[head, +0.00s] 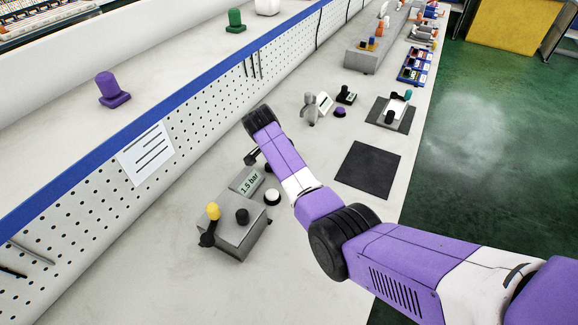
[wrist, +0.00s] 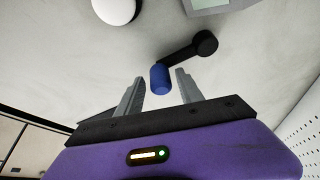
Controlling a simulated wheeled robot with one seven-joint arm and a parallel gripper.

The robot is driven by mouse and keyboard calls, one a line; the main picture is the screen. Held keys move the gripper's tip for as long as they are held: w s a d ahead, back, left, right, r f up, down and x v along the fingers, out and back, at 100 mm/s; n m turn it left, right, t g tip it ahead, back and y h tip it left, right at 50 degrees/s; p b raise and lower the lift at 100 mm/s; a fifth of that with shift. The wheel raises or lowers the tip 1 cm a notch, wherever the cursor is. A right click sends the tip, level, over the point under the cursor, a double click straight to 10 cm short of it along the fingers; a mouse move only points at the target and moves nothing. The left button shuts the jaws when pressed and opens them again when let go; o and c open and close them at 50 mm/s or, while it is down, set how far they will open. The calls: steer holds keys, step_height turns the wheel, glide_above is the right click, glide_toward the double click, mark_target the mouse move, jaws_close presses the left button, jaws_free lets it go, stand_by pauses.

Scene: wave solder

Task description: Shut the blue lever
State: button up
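The blue lever shows in the wrist view as a blue cylindrical knob (wrist: 160,79) on a black arm (wrist: 190,48) with a round black pivot at its right end. My gripper (wrist: 158,84) is open, with one grey finger on each side of the blue knob. I cannot tell whether either finger touches the knob. In the head view my gripper (head: 252,158) is low over the bench beyond the grey box, and the blue knob is hidden there.
A perforated panel (head: 215,110) borders the left. A black mat (head: 367,170) lies right.

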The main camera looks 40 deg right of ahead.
steer(key=shift+r, duration=0.1)
steer(key=v, duration=0.7)
steer(key=shift+r+b, duration=0.25)
steer(key=shift+b, duration=0.05)
steer(key=shift+a, duration=0.15)
stand_by(0.3)
